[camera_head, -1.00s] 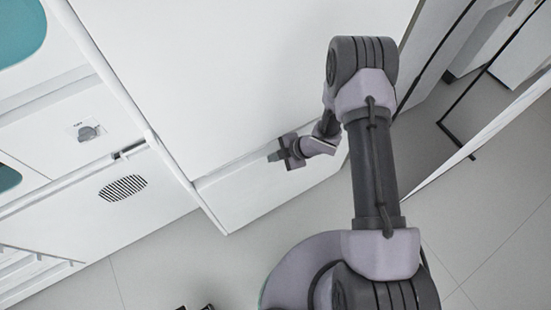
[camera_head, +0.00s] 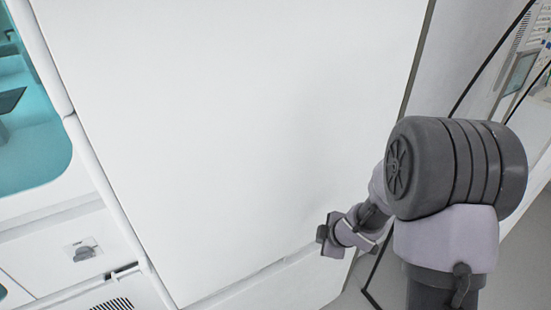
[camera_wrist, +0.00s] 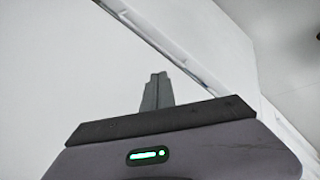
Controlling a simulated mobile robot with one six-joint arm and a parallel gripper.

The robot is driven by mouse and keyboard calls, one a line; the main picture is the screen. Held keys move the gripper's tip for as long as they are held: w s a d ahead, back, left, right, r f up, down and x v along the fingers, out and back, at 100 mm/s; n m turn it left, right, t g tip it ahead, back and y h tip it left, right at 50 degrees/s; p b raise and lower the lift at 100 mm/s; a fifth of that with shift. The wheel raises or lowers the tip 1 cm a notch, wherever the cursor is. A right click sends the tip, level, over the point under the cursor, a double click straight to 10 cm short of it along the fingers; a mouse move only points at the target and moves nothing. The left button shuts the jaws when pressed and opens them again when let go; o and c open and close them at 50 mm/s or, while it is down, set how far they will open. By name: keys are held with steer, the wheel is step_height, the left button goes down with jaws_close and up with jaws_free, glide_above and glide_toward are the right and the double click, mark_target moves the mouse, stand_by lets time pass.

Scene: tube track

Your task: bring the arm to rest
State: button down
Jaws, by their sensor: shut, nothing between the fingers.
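My gripper (camera_head: 322,234) is at the lower middle right of the head view, in front of the large white panel (camera_head: 215,130). It points to the left there, and its fingers are small in this view. In the wrist view the two grey fingers (camera_wrist: 157,88) stand close together, shut, with nothing between them. White surfaces lie beyond them. I cannot tell how far the fingertips are from the panel. My arm is bent, with its large grey joint at the right.
Dark cables or edges (camera_head: 490,60) and equipment (camera_head: 530,50) are at the upper right. A little grey floor (camera_head: 520,255) shows at the lower right.

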steer(key=s+d+r+m+h+b, duration=0.1)
steer(key=s+d+r+m+h, duration=0.15)
steer(key=r+m, duration=0.4)
steer(key=s+d+r+m+h, duration=0.1)
steer(key=s+d+r+m, duration=0.2)
steer(key=r, duration=0.6)
steer(key=s+a+r+m+y, duration=0.2)
steer(key=s+a+r+m, duration=0.1)
steer(key=s, duration=0.8)
steer(key=s+a+r+m+y+b, duration=0.1)
steer(key=s+a+r+m, duration=0.2)
steer(key=s+a+m, duration=0.3)
steer(key=s+m, duration=0.1)
steer(key=s, duration=0.3)
steer(key=shift+s+a+r+y, duration=0.25)
steer(key=shift+s+r+y, duration=0.05)
steer(key=shift+s+y, duration=0.05)
steer(key=shift+m, duration=0.25)
